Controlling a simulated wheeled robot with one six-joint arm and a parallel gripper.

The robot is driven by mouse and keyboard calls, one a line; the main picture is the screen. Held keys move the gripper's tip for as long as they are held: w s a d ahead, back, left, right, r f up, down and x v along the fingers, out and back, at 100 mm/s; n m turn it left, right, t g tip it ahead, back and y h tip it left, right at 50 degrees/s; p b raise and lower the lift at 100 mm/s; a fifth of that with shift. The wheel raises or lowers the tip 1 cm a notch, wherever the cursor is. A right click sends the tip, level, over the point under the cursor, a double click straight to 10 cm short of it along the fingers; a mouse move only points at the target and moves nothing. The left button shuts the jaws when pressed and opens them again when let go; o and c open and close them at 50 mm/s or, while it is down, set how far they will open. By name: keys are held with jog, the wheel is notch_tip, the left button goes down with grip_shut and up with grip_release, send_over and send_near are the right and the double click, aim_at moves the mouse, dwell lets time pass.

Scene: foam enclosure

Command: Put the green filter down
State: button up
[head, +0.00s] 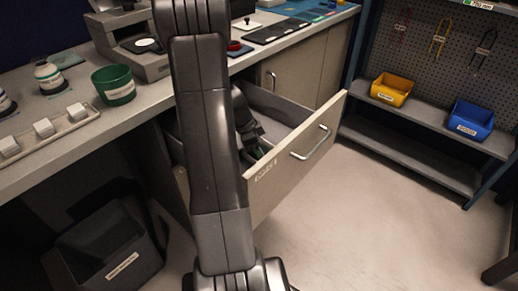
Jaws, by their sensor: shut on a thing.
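My gripper (255,144) reaches down into the open drawer (292,162), partly hidden behind my own arm. It is shut on the green filter, of which only a dark greenish sliver shows low between the jaws, behind the drawer front. The rest of the filter is hidden by the gripper, my arm and the drawer front. I cannot tell whether the filter touches the drawer floor.
The workbench (145,110) holds a green cup (114,85), labelled bottles (49,77) and a tray of white blocks (45,130). A dark bin (108,255) stands below. Yellow (392,89) and blue (469,120) bins sit on the right shelf. The floor at right is clear.

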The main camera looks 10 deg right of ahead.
jog(key=shift+f, duration=0.1)
jog(key=o, duration=0.7)
jog(key=shift+r, duration=0.25)
jog(key=p+v, duration=0.2)
jog(key=v, duration=1)
jog(key=shift+f, duration=0.1)
